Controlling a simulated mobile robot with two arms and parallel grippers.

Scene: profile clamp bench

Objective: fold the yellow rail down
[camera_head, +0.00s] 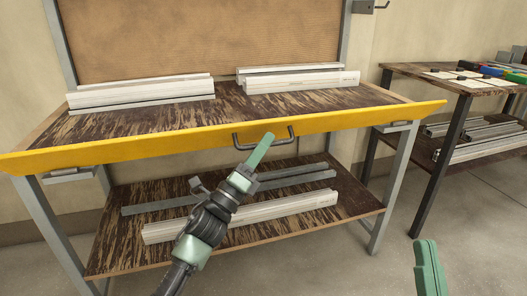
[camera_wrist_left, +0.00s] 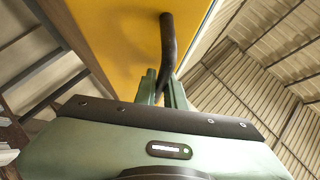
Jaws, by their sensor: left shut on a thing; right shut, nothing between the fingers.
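The yellow rail (camera_head: 160,142) runs along the whole front edge of the workbench, its wide yellow face toward me. A dark bar handle (camera_head: 238,142) sits near the middle of the rail. My left gripper (camera_head: 263,148) reaches up from below and is shut on this handle. In the left wrist view the handle (camera_wrist_left: 168,45) comes down from the rail's yellow face (camera_wrist_left: 120,45) between the fingers of my left gripper (camera_wrist_left: 163,88). My right gripper (camera_head: 429,266) shows only in part at the lower right, shut and empty, away from the rail.
Pale metal profiles (camera_head: 140,92) lie on the bench top, more (camera_head: 240,217) on its lower shelf (camera_head: 115,235). Metal brackets (camera_head: 68,174) sit below the rail near both ends. A side table (camera_head: 420,72) stands at the right. The floor at the right is clear.

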